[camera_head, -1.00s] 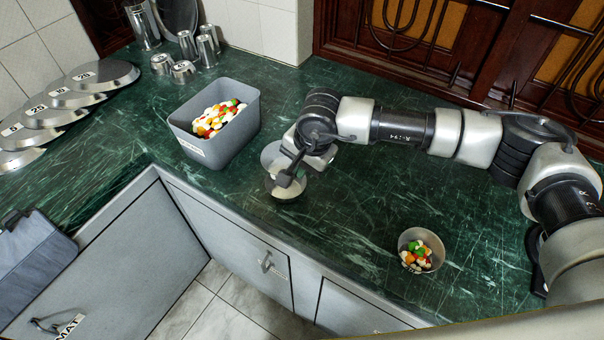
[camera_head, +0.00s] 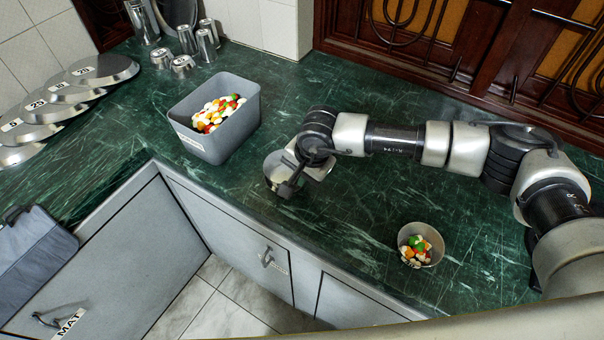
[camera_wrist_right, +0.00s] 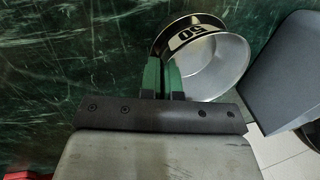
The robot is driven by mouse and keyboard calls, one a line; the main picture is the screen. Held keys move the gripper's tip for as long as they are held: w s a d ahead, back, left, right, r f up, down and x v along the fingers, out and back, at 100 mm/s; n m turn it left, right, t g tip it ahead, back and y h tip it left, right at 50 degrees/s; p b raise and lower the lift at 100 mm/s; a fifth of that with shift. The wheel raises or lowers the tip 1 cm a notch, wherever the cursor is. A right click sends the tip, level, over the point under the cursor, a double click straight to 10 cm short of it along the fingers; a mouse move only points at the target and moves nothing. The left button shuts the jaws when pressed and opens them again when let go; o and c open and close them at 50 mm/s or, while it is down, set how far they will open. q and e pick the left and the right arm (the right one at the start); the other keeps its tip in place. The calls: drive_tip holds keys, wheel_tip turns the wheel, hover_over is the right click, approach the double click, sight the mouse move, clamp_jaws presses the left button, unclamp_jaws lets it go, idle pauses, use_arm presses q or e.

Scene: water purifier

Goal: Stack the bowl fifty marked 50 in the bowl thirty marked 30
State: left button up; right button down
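The metal bowl fifty (camera_wrist_right: 208,62), with a dark band reading 50, fills the upper middle of the right wrist view. My right gripper (camera_wrist_right: 162,75) has its fingers close together across the bowl's left wall, shut on it. In the head view the right gripper (camera_head: 288,188) hangs at a metal bowl (camera_head: 272,166) near the counter's front edge and partly hides it. I cannot tell there whether a second bowl lies under it. Another metal bowl (camera_head: 432,230) holds colourful pieces at the right; its mark is not readable. No 30 mark is readable. My left gripper is not in view.
A grey bin (camera_head: 222,140) with colourful pieces stands left of my gripper. Marked metal lids (camera_head: 100,70) and upturned cups (camera_head: 183,65) are at the upper left. The green counter (camera_head: 350,220) is clear between gripper and right bowl.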

drive_tip(key=shift+f, duration=0.15)
drive_tip(key=c, duration=1.4)
unclamp_jaws()
drive_tip(key=shift+o, duration=0.2)
drive_tip(key=shift+r, duration=0.25)
drive_tip(key=shift+r+p, duration=0.75)
drive_tip(key=shift+p, duration=0.4)
drive_tip(key=shift+d+r+b, duration=0.2)
drive_tip(key=shift+r+b, duration=0.45)
drive_tip(key=shift+r, duration=0.05)
drive_tip(key=b+v, duration=0.1)
drive_tip(key=v, duration=0.9)
drive_tip(key=shift+s+b, duration=0.15)
drive_tip(key=shift+b, duration=0.15)
drive_tip(key=shift+f, duration=0.1)
